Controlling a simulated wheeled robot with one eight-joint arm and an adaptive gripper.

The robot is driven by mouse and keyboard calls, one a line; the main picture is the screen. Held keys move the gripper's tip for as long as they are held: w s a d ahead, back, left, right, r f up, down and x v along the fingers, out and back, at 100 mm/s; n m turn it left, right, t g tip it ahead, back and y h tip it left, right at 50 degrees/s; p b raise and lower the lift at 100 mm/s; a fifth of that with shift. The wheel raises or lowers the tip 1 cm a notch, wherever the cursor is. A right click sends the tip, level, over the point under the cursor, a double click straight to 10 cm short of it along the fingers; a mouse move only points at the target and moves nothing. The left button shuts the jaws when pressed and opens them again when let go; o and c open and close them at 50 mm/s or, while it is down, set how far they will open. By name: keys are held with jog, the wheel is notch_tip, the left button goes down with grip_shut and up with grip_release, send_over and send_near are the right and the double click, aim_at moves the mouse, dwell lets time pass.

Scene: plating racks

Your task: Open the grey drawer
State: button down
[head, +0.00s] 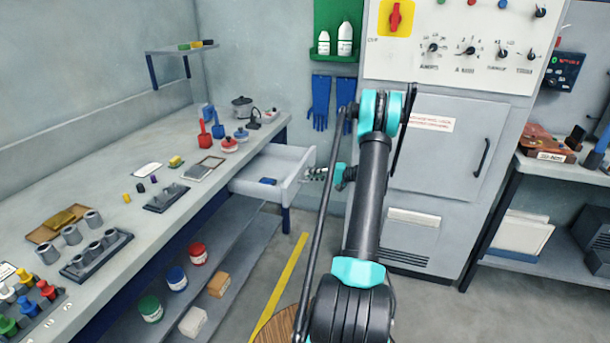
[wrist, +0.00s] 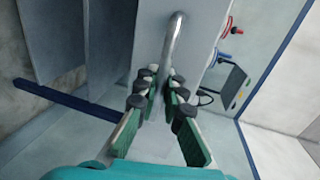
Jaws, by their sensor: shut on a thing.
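The grey drawer (head: 271,165) stands pulled out from under the far end of the workbench in the head view, with a small blue thing (head: 267,181) inside. Its front panel (wrist: 203,28) faces my gripper in the wrist view and carries a curved metal handle (wrist: 173,45). My gripper (head: 311,174) is at the drawer's front. In the wrist view my gripper (wrist: 163,95) has its green-padded fingers shut on the lower end of the handle. The handle is mostly hidden by the gripper in the head view.
The workbench (head: 120,192) on the left holds cylinders, racks and red tools. A shelf below it (head: 225,250) bears several jars. A grey cabinet (head: 445,150) stands behind my arm.

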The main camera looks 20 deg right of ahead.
jog(key=shift+d, duration=0.1)
jog(key=c, duration=1.9)
grip_release()
jog(key=shift+s, duration=0.1)
jog(key=v, duration=1.2)
